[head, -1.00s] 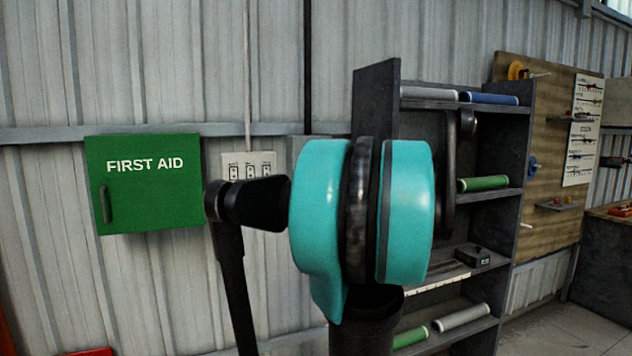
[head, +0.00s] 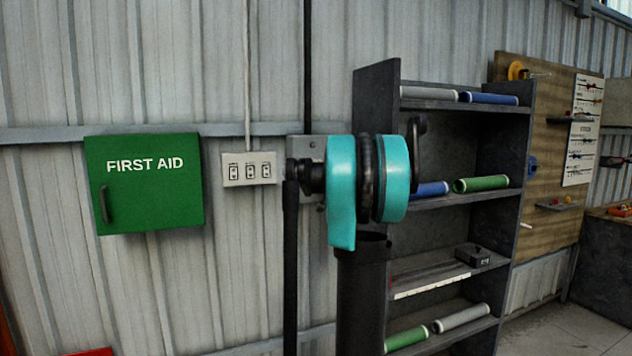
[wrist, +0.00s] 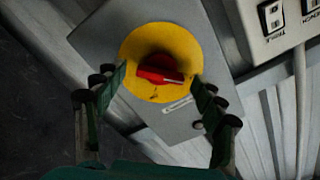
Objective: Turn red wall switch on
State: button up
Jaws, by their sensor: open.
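The red switch knob (wrist: 160,75) sits on a round yellow plate (wrist: 132,45) on a grey box (wrist: 90,40), seen in the wrist view. In the head view the grey box (head: 303,146) is on the wall, mostly behind my arm, and its red knob is hidden there. My gripper (wrist: 160,88) is open, with one finger on each side of the knob in the wrist view. Nothing is held. I cannot tell whether a fingertip touches the plate. The gripper itself is hidden behind my arm in the head view.
A white panel with three switches (head: 249,168) is left of the grey box. A green first aid cabinet (head: 144,184) hangs further left. A dark shelf unit (head: 378,100) with several rolls stands on the right, close to my arm.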

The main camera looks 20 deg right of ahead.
jog(key=shift+w, duration=0.4)
jog(key=c, duration=1.2)
jog(key=shift+o, duration=0.2)
jog(key=shift+m, duration=8.9)
